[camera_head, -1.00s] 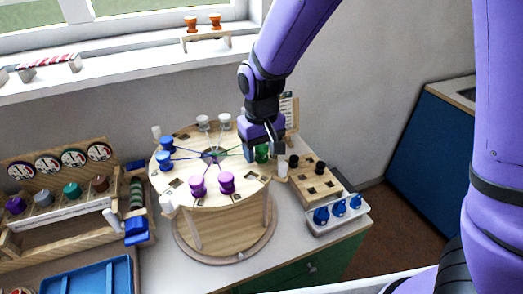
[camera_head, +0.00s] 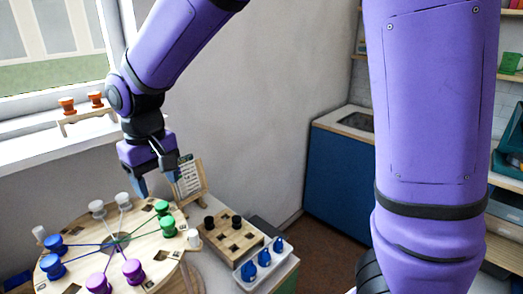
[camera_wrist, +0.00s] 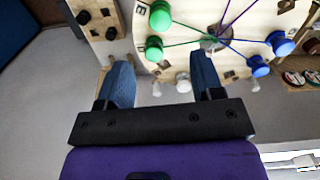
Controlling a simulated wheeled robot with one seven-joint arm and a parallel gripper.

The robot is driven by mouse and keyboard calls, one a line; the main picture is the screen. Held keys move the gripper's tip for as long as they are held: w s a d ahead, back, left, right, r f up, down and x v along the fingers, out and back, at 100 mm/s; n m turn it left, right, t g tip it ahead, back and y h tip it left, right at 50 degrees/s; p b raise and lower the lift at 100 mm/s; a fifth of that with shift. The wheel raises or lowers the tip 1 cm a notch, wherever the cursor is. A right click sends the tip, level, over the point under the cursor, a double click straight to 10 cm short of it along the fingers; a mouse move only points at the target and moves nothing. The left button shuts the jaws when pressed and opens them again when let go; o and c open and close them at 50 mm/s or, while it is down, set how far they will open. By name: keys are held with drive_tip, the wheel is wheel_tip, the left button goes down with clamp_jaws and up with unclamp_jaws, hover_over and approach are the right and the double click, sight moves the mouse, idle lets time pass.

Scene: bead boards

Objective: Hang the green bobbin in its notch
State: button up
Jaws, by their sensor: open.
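Two green bobbins stand at the right side of the round wooden board (camera_head: 80,285): one farther back (camera_head: 162,208) and one nearer (camera_head: 168,227). In the wrist view they are at the upper left, one higher (camera_wrist: 160,15) and one lower (camera_wrist: 153,47), with green threads running to the hub. Whether either sits fully in a notch is unclear. My gripper (camera_head: 157,184) is open and empty above and behind the board's far right edge, apart from both bobbins. The wrist view shows its spread fingers (camera_wrist: 162,82) with nothing held between them.
White (camera_head: 97,208), blue (camera_head: 53,244) and purple (camera_head: 133,271) bobbins stand around the board. A small card stand (camera_head: 188,178) is close behind my gripper. A block with black pegs (camera_head: 232,240) and a tray of blue pieces (camera_head: 263,257) lie right.

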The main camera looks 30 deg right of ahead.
drive_tip(key=s+d+r+m+t+y, duration=0.1)
drive_tip(key=s+d+r, duration=0.2)
drive_tip(key=d+r, duration=0.35)
drive_tip(key=s+d+r+m+t, duration=0.1)
drive_tip(key=s+d+r, duration=0.25)
drive_tip(key=d, duration=0.55)
drive_tip(key=s+d+m+t+h, duration=0.1)
drive_tip(key=s+d+m+t, duration=0.1)
drive_tip(key=s+d, duration=0.7)
drive_tip(key=shift+s+r+t, duration=0.35)
drive_tip(key=shift+s+t, duration=0.25)
drive_tip(key=shift+s, duration=0.95)
